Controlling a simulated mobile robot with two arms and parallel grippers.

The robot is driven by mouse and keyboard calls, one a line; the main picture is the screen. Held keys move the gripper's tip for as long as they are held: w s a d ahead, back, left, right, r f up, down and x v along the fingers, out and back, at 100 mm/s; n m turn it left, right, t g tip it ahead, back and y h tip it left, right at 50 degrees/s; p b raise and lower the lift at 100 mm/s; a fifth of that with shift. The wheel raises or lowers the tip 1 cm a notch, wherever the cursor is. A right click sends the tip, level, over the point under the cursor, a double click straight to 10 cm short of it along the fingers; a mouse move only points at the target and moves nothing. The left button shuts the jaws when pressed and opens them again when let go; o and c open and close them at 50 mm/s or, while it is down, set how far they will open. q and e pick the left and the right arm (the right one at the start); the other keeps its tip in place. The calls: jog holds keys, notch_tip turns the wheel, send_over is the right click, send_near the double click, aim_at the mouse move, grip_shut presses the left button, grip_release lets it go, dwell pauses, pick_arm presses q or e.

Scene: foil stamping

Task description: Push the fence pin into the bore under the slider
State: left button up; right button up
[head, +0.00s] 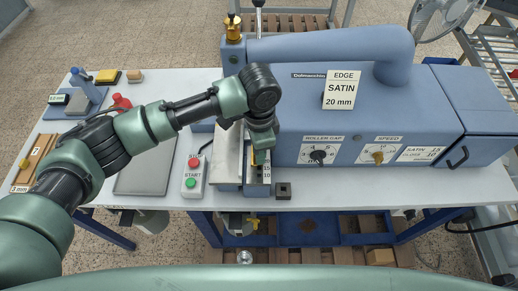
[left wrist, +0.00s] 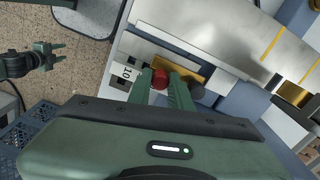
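My left gripper (head: 261,146) points down over the front of the slider, beside its 15/10 scale (head: 266,172). In the left wrist view, its two green fingers (left wrist: 164,92) stand apart on either side of a small round red knob (left wrist: 160,78), which may be the head of the fence pin. Whether they press on it is unclear. A dark round end (left wrist: 191,86) shows by the right finger. The scale label (left wrist: 127,73) is just left of the fingers. The bore is hidden. My right gripper (left wrist: 55,56) seems to show at the left wrist view's upper left, fingers apart and empty.
A start/stop box (head: 194,177) stands left of the slider, and a small dark block (head: 283,191) right of it. The blue machine (head: 370,110) fills the table behind. A grey plate (head: 147,172) lies to the left. The table's front edge is close.

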pick_arm(q)
jog(key=o, duration=0.4)
jog(key=shift+c, duration=0.2)
jog(key=shift+r, duration=0.4)
notch_tip(320, 180, up, 6)
jog(key=b, duration=0.2)
jog(key=shift+r+b, duration=0.1)
jog(key=shift+b, duration=0.2)
jog(key=shift+r, duration=0.4)
jog(key=shift+s, duration=0.1)
